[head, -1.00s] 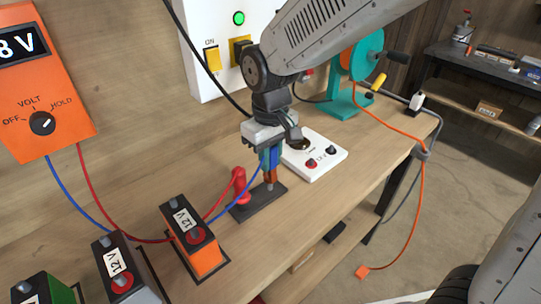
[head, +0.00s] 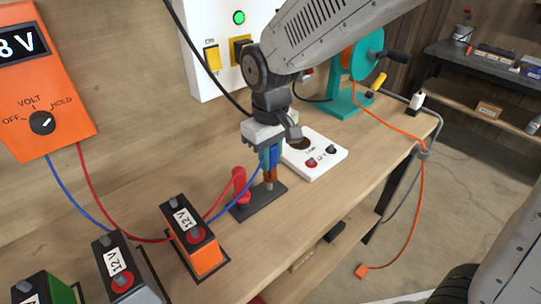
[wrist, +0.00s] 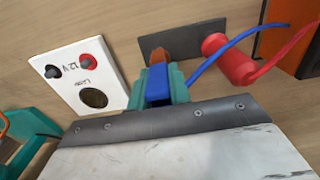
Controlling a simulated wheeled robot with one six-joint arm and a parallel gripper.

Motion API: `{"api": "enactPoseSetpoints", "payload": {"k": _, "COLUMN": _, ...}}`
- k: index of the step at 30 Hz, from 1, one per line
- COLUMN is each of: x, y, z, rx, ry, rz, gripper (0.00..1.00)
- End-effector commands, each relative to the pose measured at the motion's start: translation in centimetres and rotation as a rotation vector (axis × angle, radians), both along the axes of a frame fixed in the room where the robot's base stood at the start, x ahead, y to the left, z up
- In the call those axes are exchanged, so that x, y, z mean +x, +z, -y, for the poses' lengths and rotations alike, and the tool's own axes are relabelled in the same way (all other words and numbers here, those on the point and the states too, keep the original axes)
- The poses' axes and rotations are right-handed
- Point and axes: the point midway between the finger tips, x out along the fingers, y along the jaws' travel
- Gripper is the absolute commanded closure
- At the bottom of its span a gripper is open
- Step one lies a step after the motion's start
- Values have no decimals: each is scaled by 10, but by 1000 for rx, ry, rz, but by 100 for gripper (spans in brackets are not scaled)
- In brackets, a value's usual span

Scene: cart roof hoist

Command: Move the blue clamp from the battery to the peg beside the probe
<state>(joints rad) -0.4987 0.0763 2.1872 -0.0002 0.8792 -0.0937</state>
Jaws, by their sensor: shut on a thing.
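My gripper (head: 268,168) is shut on the blue clamp (wrist: 158,82), whose blue body shows between the teal fingers in the wrist view. A copper-brown piece (wrist: 160,55) shows just beyond the clamp, over a dark base plate (head: 246,210). I cannot tell whether it is the peg or the clamp's jaws, nor whether clamp and peg touch. The red probe (head: 240,186) stands upright on the same plate, just left of the gripper in the head view; it also shows in the wrist view (wrist: 228,60). The orange 12V battery (head: 204,258) is at the lower left.
Blue and red wires run from the orange meter (head: 42,80) past the batteries. A grey battery (head: 118,270) and a green one (head: 48,290) stand farther left. A white socket panel (head: 325,166) lies right of the gripper. A teal reel (head: 352,100) stands behind it.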

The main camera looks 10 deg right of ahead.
Motion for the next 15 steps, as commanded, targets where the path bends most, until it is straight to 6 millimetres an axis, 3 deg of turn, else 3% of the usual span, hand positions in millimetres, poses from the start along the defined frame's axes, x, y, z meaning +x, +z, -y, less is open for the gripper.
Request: {"api": "enactPoseSetpoints", "payload": {"k": 15, "x": 0, "y": -10, "z": 0, "rx": -1, "ry": 0, "rz": -1, "gripper": 100}}
